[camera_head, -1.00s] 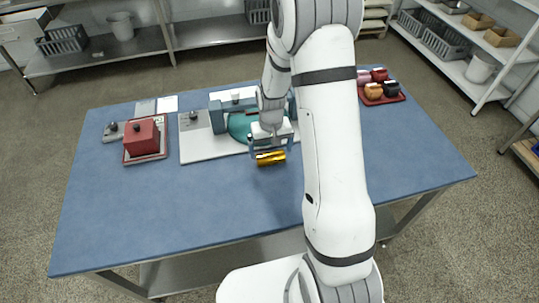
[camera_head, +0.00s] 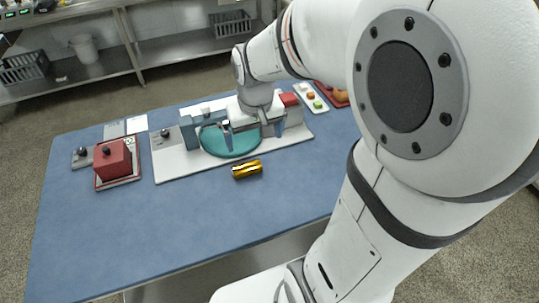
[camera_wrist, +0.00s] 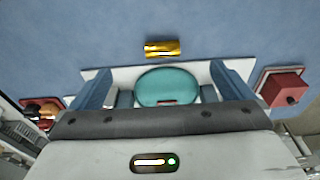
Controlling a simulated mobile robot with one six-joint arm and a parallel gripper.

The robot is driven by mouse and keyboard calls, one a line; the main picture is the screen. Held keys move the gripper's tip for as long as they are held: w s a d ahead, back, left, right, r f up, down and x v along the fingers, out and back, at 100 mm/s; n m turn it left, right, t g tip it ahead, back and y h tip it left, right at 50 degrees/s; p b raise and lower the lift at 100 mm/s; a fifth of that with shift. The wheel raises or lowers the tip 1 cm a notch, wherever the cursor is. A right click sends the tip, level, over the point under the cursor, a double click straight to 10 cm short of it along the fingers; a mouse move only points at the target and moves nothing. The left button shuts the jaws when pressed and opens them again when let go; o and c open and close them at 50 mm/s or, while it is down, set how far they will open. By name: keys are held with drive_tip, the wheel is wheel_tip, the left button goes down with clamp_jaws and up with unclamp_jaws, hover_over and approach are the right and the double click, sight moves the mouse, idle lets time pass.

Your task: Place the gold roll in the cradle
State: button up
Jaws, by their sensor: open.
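The gold roll (camera_head: 247,169) lies on its side on the blue table, just in front of the white base plate (camera_head: 172,166). It also shows in the wrist view (camera_wrist: 162,48), beyond my fingertips. My gripper (camera_head: 253,128) is open and empty above the teal disc (camera_head: 228,145), behind the roll and apart from it. In the wrist view my two blue-grey fingers stand wide apart. A blue-grey upright (camera_head: 189,132) stands at the left of the disc. My gripper covers part of the plate's right side. I cannot tell which part is the cradle.
A red block with a black knob (camera_head: 113,160) sits on a tray at the left. A small white tray with coloured pieces (camera_head: 311,97) and a red tray (camera_head: 334,97) are at the back right. The table's front (camera_head: 140,225) is clear.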

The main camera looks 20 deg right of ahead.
drive_tip(key=s+r+t, duration=0.1)
drive_tip(key=s+r, duration=0.3)
drive_tip(key=s, duration=0.6)
drive_tip(key=g+b, duration=0.3)
drive_tip(key=b, duration=0.6)
hover_over(246, 164)
drive_tip(key=f, duration=2.1)
drive_tip(key=shift+w+d+f, duration=0.1)
drive_tip(key=shift+w+d, duration=0.05)
drive_tip(key=shift+w, duration=0.1)
drive_tip(key=shift+w+f, duration=0.1)
drive_tip(key=shift+f, duration=0.15)
drive_tip(key=f, duration=0.5)
drive_tip(key=s+f, duration=0.1)
drive_tip(key=f, duration=0.1)
drive_tip(key=shift+f, duration=0.2)
drive_tip(key=shift+c, duration=0.4)
drive_tip(key=c, duration=0.8)
